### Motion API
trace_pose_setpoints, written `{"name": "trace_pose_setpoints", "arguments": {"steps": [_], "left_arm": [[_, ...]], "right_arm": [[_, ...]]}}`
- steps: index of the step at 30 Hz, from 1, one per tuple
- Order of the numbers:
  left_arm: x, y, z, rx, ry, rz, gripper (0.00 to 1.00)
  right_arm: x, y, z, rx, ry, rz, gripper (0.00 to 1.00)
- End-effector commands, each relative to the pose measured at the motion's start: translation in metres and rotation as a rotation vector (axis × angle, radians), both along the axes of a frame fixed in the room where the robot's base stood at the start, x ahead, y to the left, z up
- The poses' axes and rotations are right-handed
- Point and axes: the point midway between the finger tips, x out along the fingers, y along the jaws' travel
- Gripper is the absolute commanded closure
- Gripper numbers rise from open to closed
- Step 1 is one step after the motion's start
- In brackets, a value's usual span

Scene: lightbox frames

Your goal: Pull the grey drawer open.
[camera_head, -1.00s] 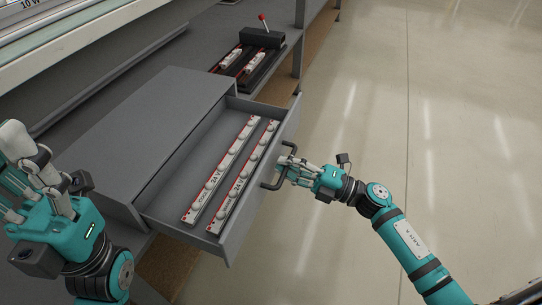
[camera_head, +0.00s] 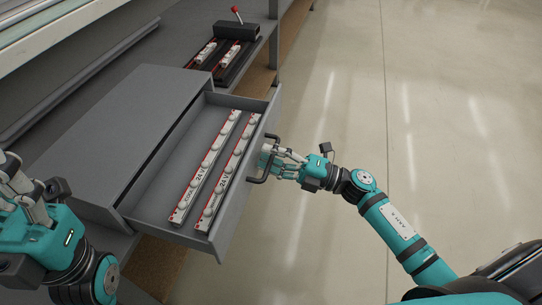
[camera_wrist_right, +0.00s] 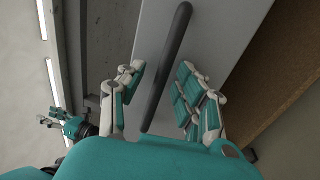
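The grey drawer (camera_head: 150,209) is pulled well out of its grey cabinet (camera_head: 118,120) on the bench. Two white-and-red strips with round domes, one on the left (camera_head: 204,170) and one on the right (camera_head: 228,178), lie inside. A dark bar handle (camera_head: 256,180) is on the drawer front; it also shows in the right wrist view (camera_wrist_right: 168,62). My right gripper (camera_head: 270,160) is at the handle, its fingers on either side of the bar with gaps visible, so open around it. My left gripper (camera_head: 22,190) is at the left edge, partly cut off, apparently open and empty.
A dark fixture (camera_head: 222,50) with a red-knobbed lever and two small white pieces stands farther back on the bench (camera_head: 165,50). A bench post (camera_head: 273,45) rises beyond the drawer. The pale floor (camera_head: 350,80) to the right is clear.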

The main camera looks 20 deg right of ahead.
Motion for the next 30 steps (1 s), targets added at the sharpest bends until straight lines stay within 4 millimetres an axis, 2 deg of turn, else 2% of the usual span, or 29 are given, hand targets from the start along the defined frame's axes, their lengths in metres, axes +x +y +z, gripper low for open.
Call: {"name": "trace_pose_setpoints", "arguments": {"steps": [5, 19, 24, 30], "left_arm": [[-0.001, 0.0, 0.001, 0.0, -0.004, 0.001, 0.6], [0.0, 0.0, 0.0, -0.001, -0.002, 0.0, 0.6], [0.0, 0.0, 0.0, -0.001, -0.002, 0.0, 0.6], [0.0, 0.0, 0.0, -0.001, -0.002, 0.0, 0.6]], "right_arm": [[-0.007, -0.01, -0.003, -0.001, 0.004, -0.002, 0.66], [-0.059, -0.082, -0.02, -0.001, 0.004, -0.002, 0.66], [-0.068, -0.093, -0.022, 0.0, 0.001, 0.0, 0.66], [-0.07, -0.096, -0.023, 0.0, 0.0, 0.0, 0.66]]}}
